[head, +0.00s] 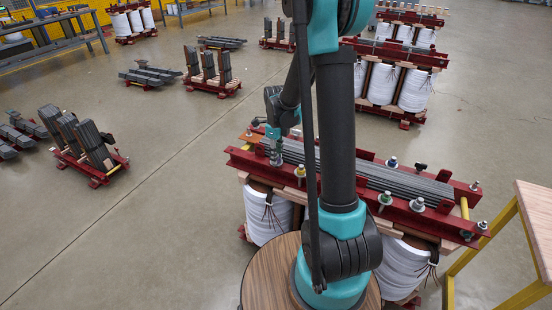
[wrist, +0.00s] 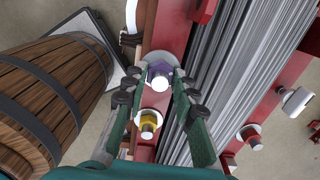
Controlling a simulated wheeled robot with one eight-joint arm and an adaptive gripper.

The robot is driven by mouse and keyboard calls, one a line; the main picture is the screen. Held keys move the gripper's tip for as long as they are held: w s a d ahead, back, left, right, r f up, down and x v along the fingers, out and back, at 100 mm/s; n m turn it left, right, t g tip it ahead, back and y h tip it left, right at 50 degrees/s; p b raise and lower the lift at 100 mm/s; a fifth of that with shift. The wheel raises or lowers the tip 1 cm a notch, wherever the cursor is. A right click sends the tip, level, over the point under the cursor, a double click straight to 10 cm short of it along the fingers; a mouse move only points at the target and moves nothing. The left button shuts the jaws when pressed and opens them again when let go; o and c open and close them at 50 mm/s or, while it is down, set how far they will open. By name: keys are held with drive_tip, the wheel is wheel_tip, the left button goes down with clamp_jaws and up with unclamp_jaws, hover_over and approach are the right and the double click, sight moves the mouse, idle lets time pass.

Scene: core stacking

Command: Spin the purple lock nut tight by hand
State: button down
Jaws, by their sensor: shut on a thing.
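The purple lock nut (wrist: 158,69) shows in the wrist view on a pale-ended bolt (wrist: 160,84), with a round light washer around it. The bolt stands on the red clamp beam (wrist: 168,33) of a transformer core. My gripper (wrist: 158,77) has its two green fingers on either side of the nut and is shut on it. In the head view my gripper (head: 275,155) reaches down at the left end of the core, where the nut cannot be made out.
A yellow nut (wrist: 150,118) on another bolt sits close to my fingers. Grey stacked laminations (wrist: 235,70) run beside the beam. In the head view, a wooden-topped yellow stand (head: 535,215) is at right; open floor lies left.

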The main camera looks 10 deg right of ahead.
drive_tip(key=m, duration=0.4)
drive_tip(key=shift+m, duration=0.4)
drive_tip(key=c, duration=1.1)
unclamp_jaws()
drive_tip(key=shift+c, duration=0.2)
drive_tip(key=shift+r, duration=0.1)
wheel_tip(320, 180, up, 12)
drive_tip(key=shift+c, duration=0.6)
